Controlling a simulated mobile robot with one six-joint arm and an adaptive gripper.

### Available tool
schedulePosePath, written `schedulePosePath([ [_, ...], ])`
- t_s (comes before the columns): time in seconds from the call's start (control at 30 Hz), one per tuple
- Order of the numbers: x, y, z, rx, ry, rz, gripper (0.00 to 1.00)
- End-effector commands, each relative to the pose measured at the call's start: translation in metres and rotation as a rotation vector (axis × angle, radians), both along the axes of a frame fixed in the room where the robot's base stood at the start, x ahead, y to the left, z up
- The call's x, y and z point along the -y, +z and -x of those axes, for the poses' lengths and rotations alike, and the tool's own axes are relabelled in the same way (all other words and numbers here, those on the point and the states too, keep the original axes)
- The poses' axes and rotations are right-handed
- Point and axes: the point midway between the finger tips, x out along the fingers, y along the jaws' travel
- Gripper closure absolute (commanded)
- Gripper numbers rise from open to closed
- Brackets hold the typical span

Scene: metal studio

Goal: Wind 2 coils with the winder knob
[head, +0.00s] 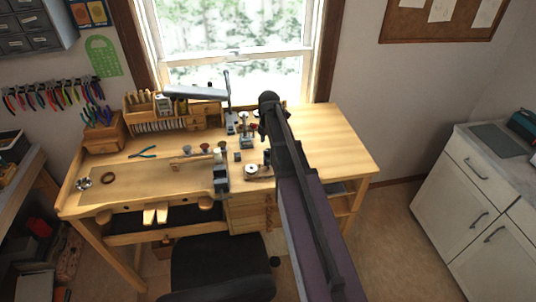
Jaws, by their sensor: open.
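A small device on the wooden workbench has a pale round disc and a low base (252,170), with a dark upright part (267,157) beside it. It may be the winder, but the knob and any wire or coil are too small to tell. My dark arm reaches up from the bottom right over the bench, with its far end above the bench's back edge, right of the device. I cannot make out my gripper's fingers; they appear hidden behind the arm.
The workbench (330,150) is clear at the right. Another small device with red parts (247,137) stands behind. Small cups (206,149), pliers (143,153) and a wooden organiser (195,112) are at the left. A dark chair (222,262) stands in front.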

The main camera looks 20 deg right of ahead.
Motion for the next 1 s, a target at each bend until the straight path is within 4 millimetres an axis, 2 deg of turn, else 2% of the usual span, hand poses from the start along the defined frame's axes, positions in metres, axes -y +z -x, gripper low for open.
schedulePosePath([
  [0.1, 0.0, -0.013, 0.0, 0.0, 0.0, 0.0, 0.19],
  [0.4, 0.0, -0.03, 0.0, 0.0, 0.0, 0.0, 0.19],
  [0.93, 0.0, -0.035, 0.0, 0.0, 0.0, 0.0, 0.19],
  [0.97, 0.0, -0.035, 0.0, 0.0, 0.0, 0.0, 0.22],
  [1.0, 0.0, -0.035, 0.0, 0.0, 0.0, 0.0, 0.34],
])
